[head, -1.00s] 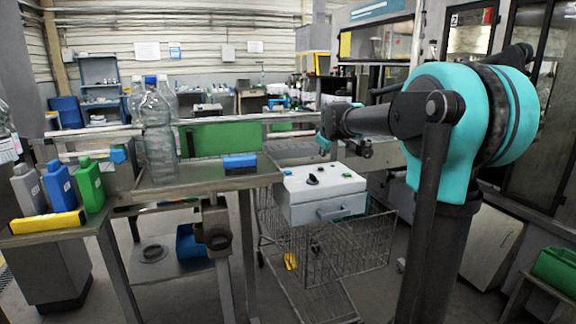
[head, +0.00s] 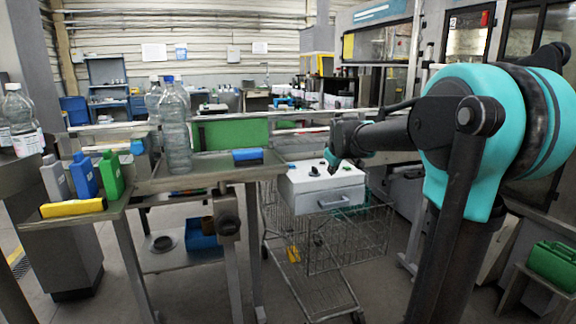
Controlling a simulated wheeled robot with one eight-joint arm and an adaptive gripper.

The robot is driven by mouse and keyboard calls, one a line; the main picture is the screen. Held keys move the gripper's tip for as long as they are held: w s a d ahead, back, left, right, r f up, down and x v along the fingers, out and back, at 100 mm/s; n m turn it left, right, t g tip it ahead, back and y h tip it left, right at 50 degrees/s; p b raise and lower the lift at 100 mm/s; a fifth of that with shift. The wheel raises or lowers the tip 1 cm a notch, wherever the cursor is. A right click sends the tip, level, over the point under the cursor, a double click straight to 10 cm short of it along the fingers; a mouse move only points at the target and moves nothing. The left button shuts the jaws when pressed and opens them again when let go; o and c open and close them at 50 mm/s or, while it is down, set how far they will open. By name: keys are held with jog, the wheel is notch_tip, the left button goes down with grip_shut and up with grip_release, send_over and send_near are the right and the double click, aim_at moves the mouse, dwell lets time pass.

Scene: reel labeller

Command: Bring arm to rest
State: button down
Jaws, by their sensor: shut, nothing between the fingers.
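My arm reaches in from the right in the head view, with its teal shoulder in front. My gripper (head: 332,160) is at the arm's far end, small and dark, above the back of a white control box (head: 325,188). It is shut with nothing in it. I cannot tell whether it touches the box. The box has knobs on top and a handle on its front.
A wire cart (head: 335,245) stands under the box. A metal table (head: 215,180) at left holds clear bottles (head: 176,130) and a blue block (head: 247,154). Small bottles (head: 84,176) and a yellow block (head: 73,208) sit nearer left. A green crate (head: 553,265) is at lower right.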

jog(key=s+d+f+m+g, duration=0.1)
jog(key=s+f+m, duration=0.1)
jog(key=s+f, duration=0.6)
jog(key=s+d+f+m+g, duration=0.1)
jog(key=s+f+m, duration=0.2)
jog(key=s+f, duration=0.6)
jog(key=s+d+f+m+g, duration=0.1)
jog(key=s+f, duration=0.7)
jog(key=s, duration=1.1)
jog(key=shift+f+m+g, duration=0.3)
jog(key=shift+m+g, duration=0.3)
jog(key=shift+m, duration=0.2)
jog(key=shift+w, duration=0.1)
